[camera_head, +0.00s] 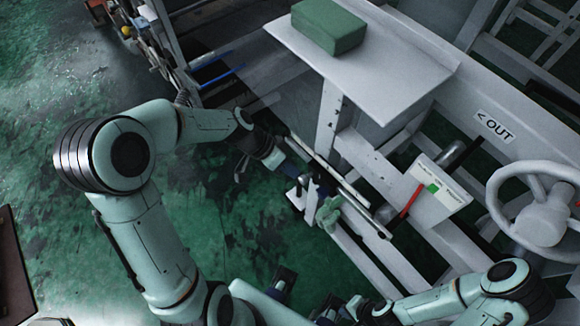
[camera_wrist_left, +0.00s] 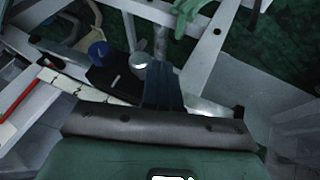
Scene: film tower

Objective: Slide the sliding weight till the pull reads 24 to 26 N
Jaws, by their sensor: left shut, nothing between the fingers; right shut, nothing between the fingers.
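A white scale plate (camera_head: 440,192) with a green band and a red pointer (camera_head: 411,201) is on the frame at right of centre. The pointer lies left of the green band; its lettering is too small to read. A light bar (camera_head: 352,190) runs diagonally beside my left gripper (camera_head: 299,176), which is shut and empty at its upper-left part. In the left wrist view, a dark block (camera_wrist_left: 112,78) and a silver cylinder (camera_wrist_left: 140,61) lie by the fingers; I cannot tell which is the sliding weight.
A green glove (camera_head: 328,214) hangs on the frame near my left gripper. A green box (camera_head: 329,25) sits on a white shelf (camera_head: 400,75). A white handwheel (camera_head: 540,210) is at the right.

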